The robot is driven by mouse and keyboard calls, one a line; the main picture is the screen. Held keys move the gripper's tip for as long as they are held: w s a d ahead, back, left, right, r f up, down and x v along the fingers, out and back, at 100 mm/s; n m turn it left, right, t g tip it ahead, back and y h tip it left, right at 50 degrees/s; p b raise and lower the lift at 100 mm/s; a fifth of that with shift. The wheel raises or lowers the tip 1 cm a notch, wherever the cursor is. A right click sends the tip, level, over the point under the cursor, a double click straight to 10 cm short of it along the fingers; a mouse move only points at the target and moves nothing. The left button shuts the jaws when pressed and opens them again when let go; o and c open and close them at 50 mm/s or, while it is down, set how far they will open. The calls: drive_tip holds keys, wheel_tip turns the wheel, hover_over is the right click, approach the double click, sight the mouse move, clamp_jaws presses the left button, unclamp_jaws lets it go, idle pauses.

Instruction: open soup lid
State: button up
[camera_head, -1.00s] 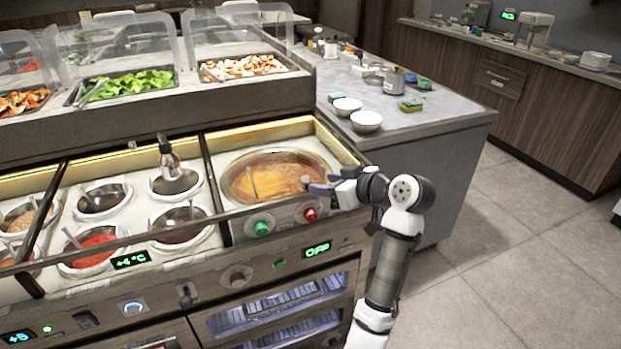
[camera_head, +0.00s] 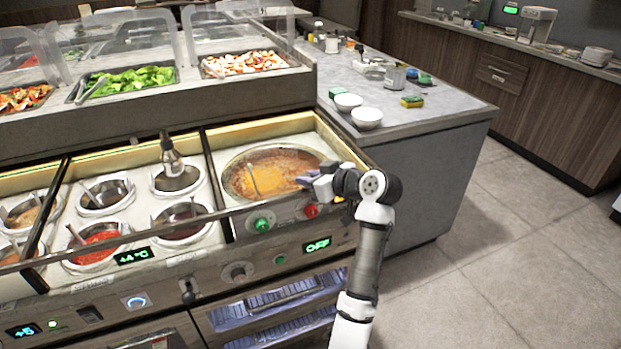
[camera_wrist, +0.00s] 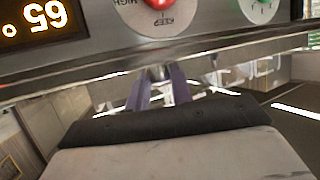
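The soup well (camera_head: 252,160) is a round pot of orange-brown soup in the right compartment of the counter. A thin handle stands up from the soup at its left side. I cannot make out a separate lid over it; a clear one could be there. My gripper (camera_head: 304,181) reaches in from the right, at the well's front right edge, above the red knob (camera_head: 312,210). In the wrist view its two purple fingers (camera_wrist: 160,88) stand apart, with a small grey rounded part (camera_wrist: 158,72) just beyond the tips. I cannot tell whether they touch it.
A green knob (camera_head: 261,224) and an "OFF" display (camera_head: 317,245) sit on the front panel. Several sauce wells and a bottle (camera_head: 171,158) are to the left. White bowls (camera_head: 366,118) and a sponge (camera_head: 411,102) are on the side counter. The floor at right is clear.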

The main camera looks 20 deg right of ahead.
sight(304, 168)
clamp_jaws()
drive_tip(key=shift+w+b, duration=0.35)
drive_tip(key=shift+w, duration=1.95)
drive_tip(key=o, duration=0.7)
unclamp_jaws()
drive_tip(key=shift+s, duration=0.1)
drive_tip(key=b+v, duration=0.2)
drive_tip(key=v, duration=1.1)
drive_tip(key=shift+s+d+r+b, duration=0.1)
drive_tip(key=shift+s+d+b, duration=0.1)
drive_tip(key=shift+s+b, duration=0.1)
